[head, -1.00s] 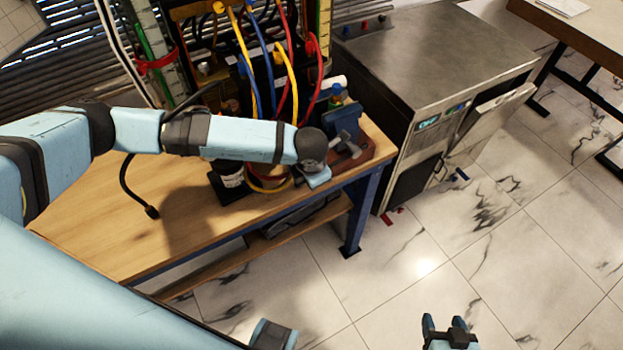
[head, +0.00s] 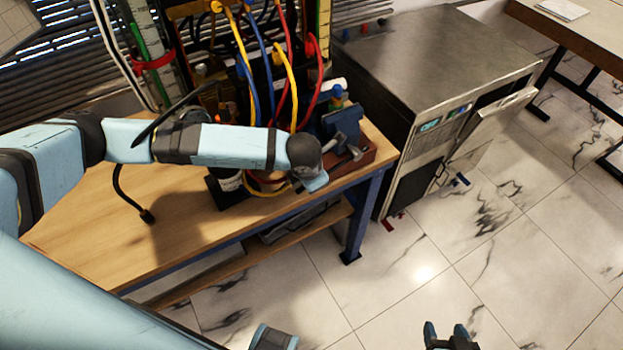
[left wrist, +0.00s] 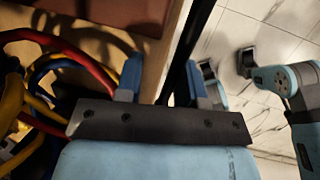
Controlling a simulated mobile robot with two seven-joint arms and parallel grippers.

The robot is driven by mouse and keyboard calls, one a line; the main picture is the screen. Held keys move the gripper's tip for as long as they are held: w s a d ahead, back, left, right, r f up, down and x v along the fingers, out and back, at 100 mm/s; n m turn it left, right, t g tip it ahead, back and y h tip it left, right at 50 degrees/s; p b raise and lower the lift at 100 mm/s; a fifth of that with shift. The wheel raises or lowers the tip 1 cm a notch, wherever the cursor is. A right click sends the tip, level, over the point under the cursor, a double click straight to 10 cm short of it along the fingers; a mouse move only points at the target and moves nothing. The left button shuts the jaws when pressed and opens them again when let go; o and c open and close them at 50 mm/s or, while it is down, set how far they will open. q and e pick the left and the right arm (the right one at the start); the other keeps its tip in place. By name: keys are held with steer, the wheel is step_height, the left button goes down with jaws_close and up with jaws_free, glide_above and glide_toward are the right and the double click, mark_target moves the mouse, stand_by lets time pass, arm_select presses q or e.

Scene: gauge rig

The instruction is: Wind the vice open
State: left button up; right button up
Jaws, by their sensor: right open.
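The blue vice (head: 342,122) stands at the right end of the wooden workbench, with grey metal parts (head: 350,148) at its front. My left arm reaches across the bench from the left. Its end, with the left gripper (head: 317,180), is just in front of the vice, and the fingers are mostly hidden there. My right gripper (head: 450,333) is open and empty above the floor at the bottom, well away from the vice.
Red, yellow and blue cables (head: 270,75) hang over the bench behind my left arm. They also show close beside the left gripper in its wrist view (left wrist: 60,75). A metal cabinet (head: 440,55) stands right of the bench. The tiled floor in front is clear.

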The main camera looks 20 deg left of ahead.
arm_select(q)
steer(key=shift+s+d, duration=0.1)
steer(key=shift+r, duration=0.15)
steer(key=b+v, duration=0.1)
steer(key=v, duration=1.2)
steer(key=shift+r, duration=0.25)
